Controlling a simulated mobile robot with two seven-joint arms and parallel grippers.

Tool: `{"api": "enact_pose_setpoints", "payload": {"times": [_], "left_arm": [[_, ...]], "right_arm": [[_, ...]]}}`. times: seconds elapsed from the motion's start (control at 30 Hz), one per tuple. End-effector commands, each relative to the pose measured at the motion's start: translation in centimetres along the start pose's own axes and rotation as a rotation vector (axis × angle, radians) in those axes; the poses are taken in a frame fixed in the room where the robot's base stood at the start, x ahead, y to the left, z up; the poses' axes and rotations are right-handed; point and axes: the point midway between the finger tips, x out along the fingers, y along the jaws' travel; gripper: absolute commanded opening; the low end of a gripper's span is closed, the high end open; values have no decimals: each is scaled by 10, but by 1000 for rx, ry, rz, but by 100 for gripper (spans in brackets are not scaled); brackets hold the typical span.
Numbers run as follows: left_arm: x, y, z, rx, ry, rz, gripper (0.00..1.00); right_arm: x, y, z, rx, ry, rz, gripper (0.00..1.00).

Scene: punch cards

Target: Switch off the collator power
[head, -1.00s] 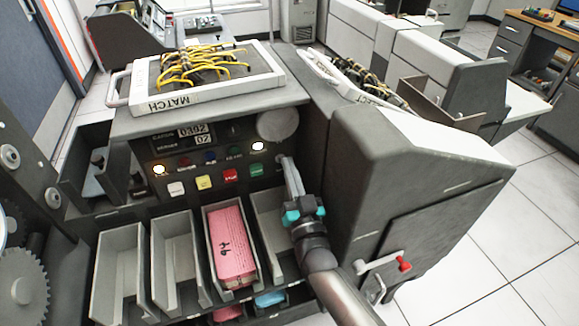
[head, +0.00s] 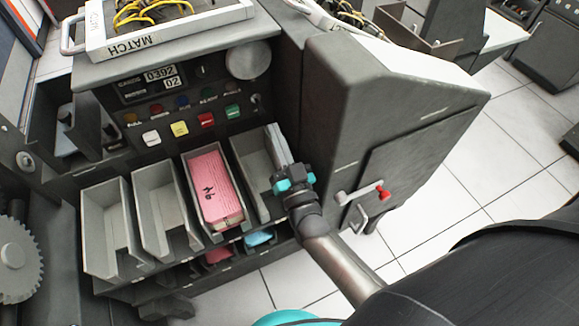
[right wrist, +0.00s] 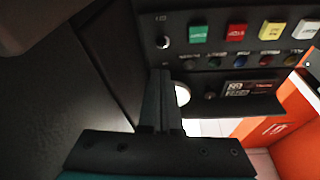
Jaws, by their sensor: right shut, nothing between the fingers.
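The collator's dark control panel (head: 185,92) shows a counter window, coloured buttons and a row of small lamps, none glowing. The power toggle (head: 257,100) is small and sits at the panel's right end, beside the green button. In the right wrist view the toggle (right wrist: 162,42) shows next to an I/O mark; I cannot tell surely which way it points. My right gripper (head: 273,130) is shut and empty, its fingertips just below the toggle and apart from it. The shut fingertips (right wrist: 160,75) also show in the right wrist view. My left gripper is not in view.
Grey card bins (head: 105,225) stand below the panel; one holds pink cards (head: 216,187). The rightmost bin lies under my right gripper. The grey side housing (head: 400,115) with a red-knobbed lever (head: 380,190) stands close to the right. A MATCH plugboard (head: 150,40) lies on top.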

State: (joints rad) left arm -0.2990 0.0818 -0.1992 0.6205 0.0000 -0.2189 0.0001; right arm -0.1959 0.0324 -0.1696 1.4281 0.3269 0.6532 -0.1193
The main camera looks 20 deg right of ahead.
Motion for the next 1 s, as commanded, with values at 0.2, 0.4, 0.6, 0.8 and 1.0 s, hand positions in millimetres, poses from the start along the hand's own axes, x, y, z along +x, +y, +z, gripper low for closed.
{"api": "enact_pose_setpoints", "payload": {"times": [0.2,0.4,0.6,0.8,1.0], "left_arm": [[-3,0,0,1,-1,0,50],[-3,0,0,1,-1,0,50],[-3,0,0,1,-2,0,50],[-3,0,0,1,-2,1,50],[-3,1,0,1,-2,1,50]], "right_arm": [[-52,0,0,-1,-4,0,0],[-85,0,1,-1,-2,-1,0],[-97,0,0,0,0,-1,0],[-98,0,0,-1,1,-1,0],[-98,0,0,-1,0,-1,0]]}}
